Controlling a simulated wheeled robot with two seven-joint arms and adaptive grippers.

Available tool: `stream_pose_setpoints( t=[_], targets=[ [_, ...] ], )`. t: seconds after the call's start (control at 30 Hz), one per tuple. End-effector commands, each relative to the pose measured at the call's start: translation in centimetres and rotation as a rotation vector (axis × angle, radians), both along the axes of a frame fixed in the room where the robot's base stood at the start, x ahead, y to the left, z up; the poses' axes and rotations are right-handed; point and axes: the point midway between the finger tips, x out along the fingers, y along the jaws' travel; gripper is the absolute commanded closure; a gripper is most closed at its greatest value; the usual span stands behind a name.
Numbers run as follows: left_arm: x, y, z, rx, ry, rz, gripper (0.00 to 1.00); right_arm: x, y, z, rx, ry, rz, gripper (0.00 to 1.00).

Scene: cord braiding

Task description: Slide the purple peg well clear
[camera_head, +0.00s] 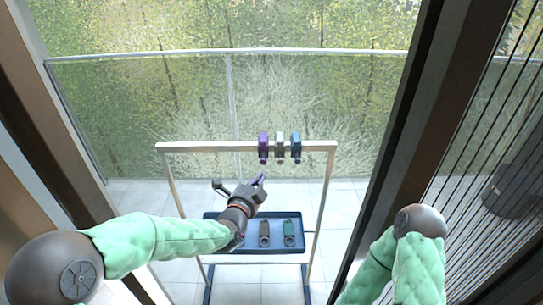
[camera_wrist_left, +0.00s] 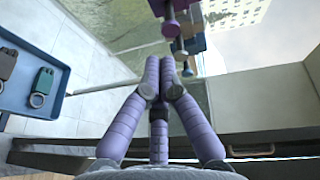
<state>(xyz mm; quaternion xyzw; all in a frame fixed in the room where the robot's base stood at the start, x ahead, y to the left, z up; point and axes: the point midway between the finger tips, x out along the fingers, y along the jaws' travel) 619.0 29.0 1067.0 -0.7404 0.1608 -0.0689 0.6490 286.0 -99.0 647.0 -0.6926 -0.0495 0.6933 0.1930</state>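The purple peg (camera_head: 263,146) sits on the top bar of the metal frame, leftmost of three pegs. It also shows at the top of the left wrist view (camera_wrist_left: 168,14). My left gripper (camera_head: 261,179) is below the bar, beneath the purple peg. In the left wrist view, its lavender ribbed fingers (camera_wrist_left: 160,62) come together at the tips with nothing visible between them. A visible gap separates the fingertips from the peg in that view. My right gripper is out of view; only part of its arm shows at right.
A white peg (camera_head: 280,146) and a blue peg (camera_head: 296,147) sit close to the right of the purple one. A blue tray (camera_head: 272,251) under the frame (camera_head: 180,147) holds dark and green pieces. The bar left of the purple peg is clear.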

Motion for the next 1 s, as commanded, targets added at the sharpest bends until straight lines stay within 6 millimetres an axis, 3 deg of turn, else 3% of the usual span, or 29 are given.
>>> stream_pose_setpoints(
  t=[0.1,0.2,0.37,0.8,1.0],
  targets=[
    [0.0,-0.6,3.0,0.073,-0.111,-0.009,1.00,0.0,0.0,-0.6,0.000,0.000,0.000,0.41],
    [0.1,-0.8,4.0,0.103,-0.148,-0.010,1.00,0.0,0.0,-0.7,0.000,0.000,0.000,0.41],
    [1.2,-1.2,4.1,0.108,-0.154,-0.010,1.00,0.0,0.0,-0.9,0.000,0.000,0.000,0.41],
    [7.5,-3.4,4.0,0.106,-0.152,-0.011,1.00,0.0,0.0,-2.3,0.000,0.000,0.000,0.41],
    [9.0,-3.9,4.1,0.106,-0.152,-0.010,1.00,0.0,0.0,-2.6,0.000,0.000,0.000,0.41]
  ],
)
